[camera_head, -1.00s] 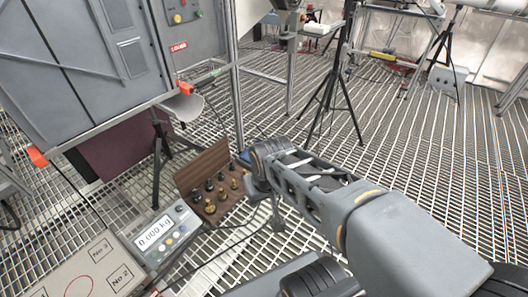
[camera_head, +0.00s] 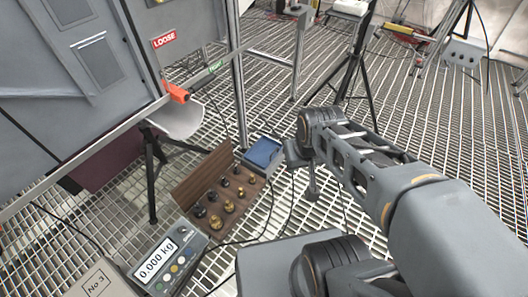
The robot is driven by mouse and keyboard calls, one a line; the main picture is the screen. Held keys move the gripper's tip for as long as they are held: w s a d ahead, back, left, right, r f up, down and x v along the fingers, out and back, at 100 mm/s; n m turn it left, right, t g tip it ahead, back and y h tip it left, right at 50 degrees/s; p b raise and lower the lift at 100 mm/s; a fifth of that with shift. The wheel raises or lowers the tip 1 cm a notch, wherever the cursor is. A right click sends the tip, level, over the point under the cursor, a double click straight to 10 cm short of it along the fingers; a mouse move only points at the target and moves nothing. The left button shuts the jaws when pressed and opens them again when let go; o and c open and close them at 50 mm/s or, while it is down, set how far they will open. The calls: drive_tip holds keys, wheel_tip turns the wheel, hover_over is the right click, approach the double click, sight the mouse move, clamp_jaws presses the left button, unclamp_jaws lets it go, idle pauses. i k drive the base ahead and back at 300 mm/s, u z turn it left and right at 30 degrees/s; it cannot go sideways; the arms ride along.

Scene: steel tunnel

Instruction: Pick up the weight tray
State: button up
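A wooden tray (camera_head: 242,212) holds several small dark and brass weights (camera_head: 228,206) in its base, with its wooden lid (camera_head: 204,172) standing open behind them. It sits low over the grating, left of the middle of the view. A small grey box with a blue top (camera_head: 264,153) is just behind its right end. My gripper (camera_head: 311,190) points down at the end of my arm, to the right of the wooden tray and apart from it. Its fingers are small and partly hidden, so I cannot tell whether they are open.
A scale display (camera_head: 160,266) reading 0.000 kg stands in front left of the tray, beside a numbered board (camera_head: 100,284). A grey cabinet (camera_head: 80,70) with an orange-tipped bar fills the upper left. A black tripod (camera_head: 350,75) stands behind my arm. Cables cross the grating.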

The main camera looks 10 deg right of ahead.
sight(262, 153)
drive_tip(key=k, duration=0.6)
drive_tip(key=z, duration=0.65)
drive_tip(key=i, duration=1.2)
drive_tip(key=u, duration=0.7)
drive_tip(key=i, duration=0.35)
drive_tip(key=u, duration=0.3)
